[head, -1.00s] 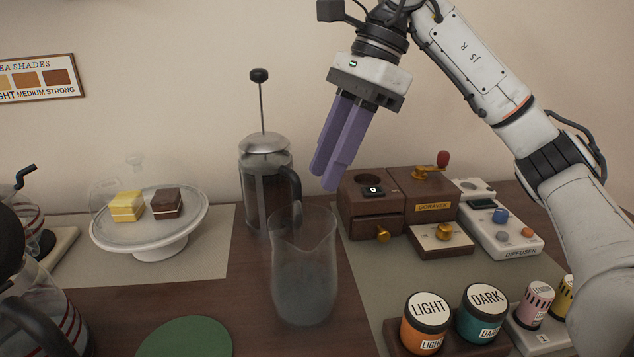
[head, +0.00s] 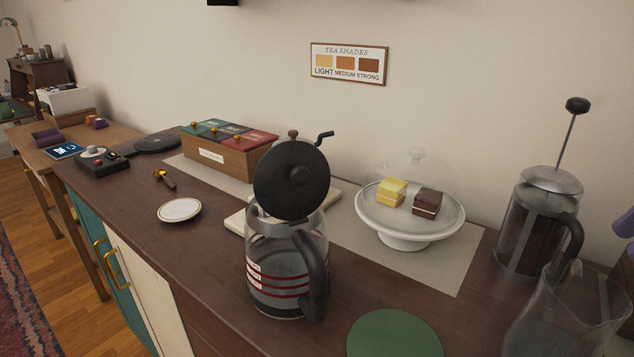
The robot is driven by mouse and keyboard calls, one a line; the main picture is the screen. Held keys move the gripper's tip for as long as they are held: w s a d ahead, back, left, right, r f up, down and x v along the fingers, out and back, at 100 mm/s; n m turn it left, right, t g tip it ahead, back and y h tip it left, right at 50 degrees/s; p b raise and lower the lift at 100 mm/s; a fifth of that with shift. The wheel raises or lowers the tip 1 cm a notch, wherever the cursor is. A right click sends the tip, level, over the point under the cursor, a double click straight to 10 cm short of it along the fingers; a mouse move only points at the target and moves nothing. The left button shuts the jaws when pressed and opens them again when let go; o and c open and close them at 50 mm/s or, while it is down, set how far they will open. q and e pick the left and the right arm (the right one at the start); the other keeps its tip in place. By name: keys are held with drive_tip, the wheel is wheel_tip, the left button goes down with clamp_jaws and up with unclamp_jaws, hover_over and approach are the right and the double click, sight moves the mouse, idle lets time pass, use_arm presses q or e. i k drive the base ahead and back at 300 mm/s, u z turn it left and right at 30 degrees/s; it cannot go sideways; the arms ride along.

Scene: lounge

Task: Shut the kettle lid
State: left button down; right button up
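The glass kettle (head: 262,268) stands upright on the counter near the middle of the head view. It has a black handle on its right side and red stripes around its body. Its round black lid (head: 291,180) is open, tilted up above the rim with its knob facing me. My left gripper is out of view.
A French press (head: 540,210) and a glass pitcher (head: 560,325) stand at the right. A cake stand (head: 405,237) is behind the kettle to the right. A green mat (head: 394,334) lies in front.

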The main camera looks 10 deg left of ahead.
sight(291, 180)
drive_tip(key=k, duration=1.5)
